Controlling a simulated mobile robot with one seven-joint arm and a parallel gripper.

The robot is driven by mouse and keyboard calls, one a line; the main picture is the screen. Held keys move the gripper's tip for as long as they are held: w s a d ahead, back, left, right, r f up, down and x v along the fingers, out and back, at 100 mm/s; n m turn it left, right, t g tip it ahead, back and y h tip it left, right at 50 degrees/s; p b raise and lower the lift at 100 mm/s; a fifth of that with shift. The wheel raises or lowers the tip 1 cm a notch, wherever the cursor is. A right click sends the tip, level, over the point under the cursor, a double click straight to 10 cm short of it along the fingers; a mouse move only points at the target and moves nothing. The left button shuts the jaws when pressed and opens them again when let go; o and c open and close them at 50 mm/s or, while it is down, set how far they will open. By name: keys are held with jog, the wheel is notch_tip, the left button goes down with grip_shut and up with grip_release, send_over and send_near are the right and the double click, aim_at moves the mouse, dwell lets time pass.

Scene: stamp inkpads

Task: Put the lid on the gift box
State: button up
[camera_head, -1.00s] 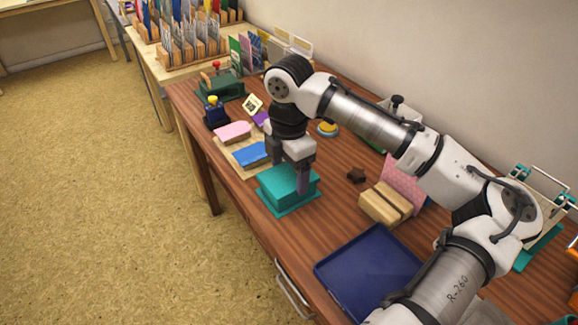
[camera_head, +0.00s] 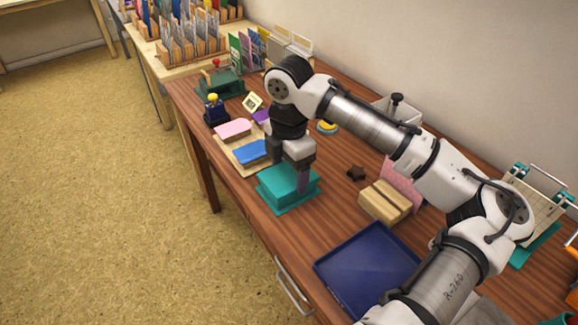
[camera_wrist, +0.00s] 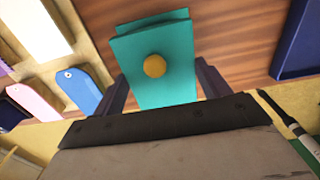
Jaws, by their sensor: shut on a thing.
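The teal lid (camera_wrist: 135,88), with a round gold knob, lies between the two fingers of my gripper (camera_wrist: 162,78) in the wrist view. My gripper is shut on the lid's sides. In the head view my gripper (camera_head: 290,172) points down over the teal gift box (camera_head: 287,203) near the table's front edge. The lid (camera_head: 272,181) sits low over the box, and a teal edge of the box (camera_wrist: 155,18) shows past the lid in the wrist view. Whether the lid rests fully on the box I cannot tell.
A wooden tray with pink (camera_head: 233,128) and blue (camera_head: 251,151) pads lies just left of the box. A dark blue tray (camera_head: 365,270) and a wooden block (camera_head: 384,203) are to the right. A brown star (camera_head: 356,173) lies behind. Bare table separates the box from these right-hand things.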

jog(key=o, duration=1)
jog(key=shift+r, duration=0.1)
jog(key=shift+r+p, duration=3.45)
jog(key=shift+p, duration=0.05)
jog(key=shift+f, duration=0.1)
